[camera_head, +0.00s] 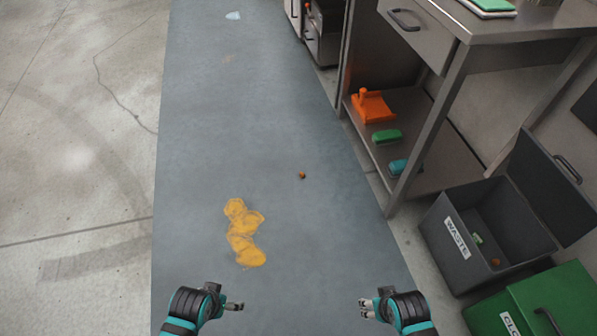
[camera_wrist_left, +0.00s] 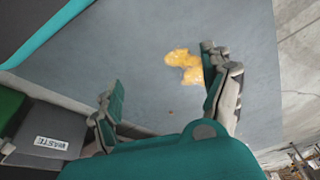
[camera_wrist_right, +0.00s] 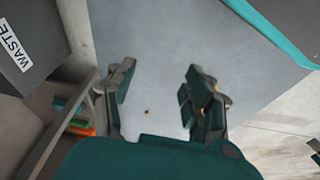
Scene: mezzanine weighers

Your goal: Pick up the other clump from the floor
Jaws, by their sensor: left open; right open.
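A small brown clump (camera_head: 301,175) lies on the grey-blue floor strip, right of a yellow spill. It also shows as a dark speck in the right wrist view (camera_wrist_right: 147,112) and in the left wrist view (camera_wrist_left: 171,112). Another small brown clump (camera_head: 495,262) is inside the open waste bin (camera_head: 455,236). My right gripper (camera_head: 368,308) is open and empty, nearer to me than the floor clump and to its right. My left gripper (camera_head: 238,306) is open and empty, below the spill in the picture. Neither gripper touches a clump.
The yellow spill (camera_head: 243,236) covers the strip's middle. A steel bench on the right holds an orange tool (camera_head: 371,105), a green brush (camera_head: 386,136) and a teal brush (camera_head: 398,167) on its low shelf. A green bin (camera_head: 545,300) stands beside the waste bin. The strip beyond is mostly clear.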

